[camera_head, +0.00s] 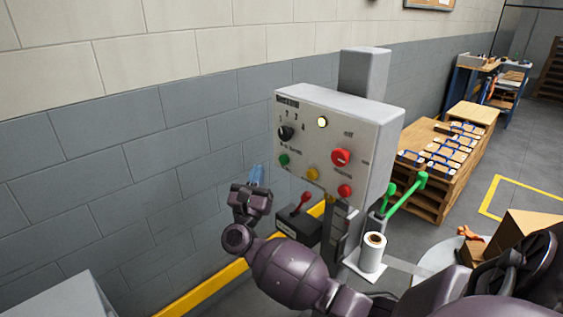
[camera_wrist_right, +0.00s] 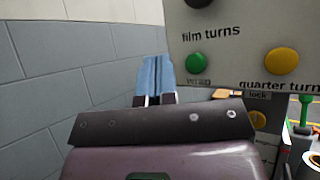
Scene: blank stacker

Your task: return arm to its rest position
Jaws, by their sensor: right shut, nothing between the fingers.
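My right arm (camera_head: 290,272) reaches in from the lower right of the head view. My right gripper (camera_head: 256,174) points up, with blue fingertips closed together and nothing between them. It is left of the grey control panel box (camera_head: 323,135), apart from it in the picture, in front of the block wall. In the right wrist view the blue fingertips (camera_wrist_right: 155,75) are side by side, left of the panel's lower part (camera_wrist_right: 225,50) and its green button (camera_wrist_right: 197,59). My left gripper is not in view.
The panel carries a black knob (camera_head: 286,133) and red buttons (camera_head: 340,157). A black box with a red lever (camera_head: 305,200) sits below. A white roll (camera_head: 372,252) and green handles (camera_head: 405,195) stand to the right. The wall (camera_head: 130,150) is behind; a yellow rail (camera_head: 205,288) runs along its base.

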